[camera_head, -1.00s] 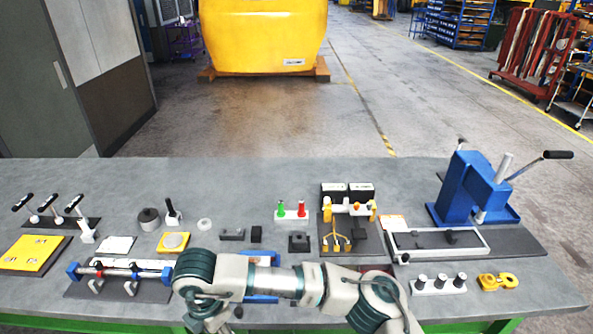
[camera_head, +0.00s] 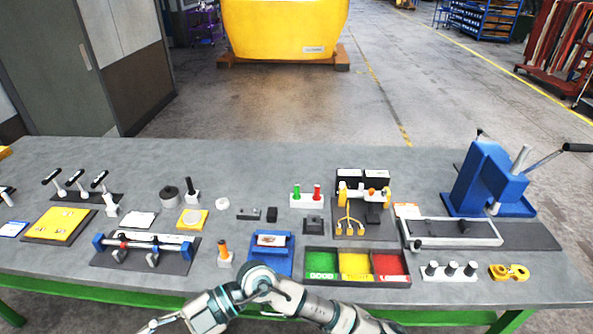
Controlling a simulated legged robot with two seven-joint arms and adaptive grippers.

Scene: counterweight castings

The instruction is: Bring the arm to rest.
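One of my arms crosses the bottom of the head view, entering from the lower right and bending near the table's front edge. It seems to be my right arm. Its far end, with what looks like the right gripper (camera_head: 160,325), points to the lower left and is partly cut off by the picture's bottom edge. It is in front of the table edge, apart from the parts on the table. I cannot make out whether its fingers are open or shut, and I see nothing clearly held. My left gripper is not in view.
The grey table (camera_head: 330,152) carries a blue press (camera_head: 488,185), a tray with green, yellow and red bins (camera_head: 357,283), a blue stand (camera_head: 266,260), an orange-topped peg (camera_head: 224,252) and a rail fixture (camera_head: 148,250). The table's back strip is mostly clear.

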